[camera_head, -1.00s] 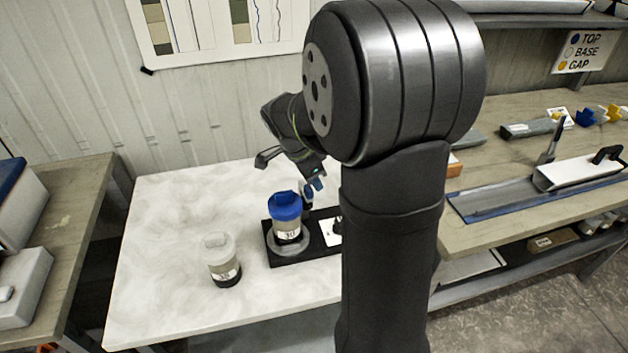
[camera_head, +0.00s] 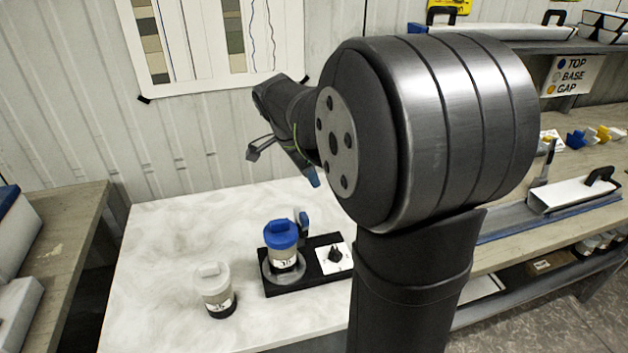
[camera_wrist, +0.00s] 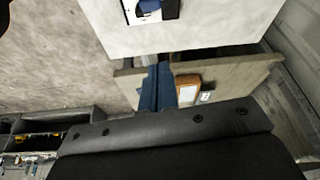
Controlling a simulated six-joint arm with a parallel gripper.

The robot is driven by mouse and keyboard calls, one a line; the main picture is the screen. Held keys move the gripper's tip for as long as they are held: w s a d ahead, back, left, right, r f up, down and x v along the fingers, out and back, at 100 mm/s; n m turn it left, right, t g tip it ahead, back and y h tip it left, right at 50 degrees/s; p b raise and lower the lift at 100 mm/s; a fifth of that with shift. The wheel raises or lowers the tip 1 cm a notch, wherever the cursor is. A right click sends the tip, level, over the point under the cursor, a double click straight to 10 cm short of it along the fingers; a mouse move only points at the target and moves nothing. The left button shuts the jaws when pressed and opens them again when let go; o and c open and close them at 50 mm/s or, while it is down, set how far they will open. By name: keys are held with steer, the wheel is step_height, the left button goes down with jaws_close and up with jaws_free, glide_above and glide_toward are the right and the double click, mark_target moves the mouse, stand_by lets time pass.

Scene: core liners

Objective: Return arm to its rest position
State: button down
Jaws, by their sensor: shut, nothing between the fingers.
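My gripper (camera_head: 314,181) is raised above the white table in the head view, largely hidden behind my own dark arm. In the wrist view its blue fingers (camera_wrist: 157,88) are together, with nothing between them. Below it in the head view, a jar with a blue lid (camera_head: 281,235) stands upright on a black stand (camera_head: 312,283). A jar with a white lid (camera_head: 214,289) stands upright on the table left of the stand. My gripper is apart from both jars.
The white table (camera_head: 160,255) is mostly bare on the left. A wooden bench (camera_head: 68,235) stands at the far left. Another bench at right bears a long blue-edged tray (camera_head: 505,222) and blue and yellow pieces (camera_head: 577,139). A wall chart (camera_head: 215,45) hangs behind.

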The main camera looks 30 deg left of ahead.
step_height(320, 180, down, 10)
steer(key=shift+s+a+r, duration=0.2)
steer(key=shift+s+r, duration=0.05)
steer(key=shift+s, duration=0.05)
stand_by(0.6)
steer(key=shift+w, duration=0.1)
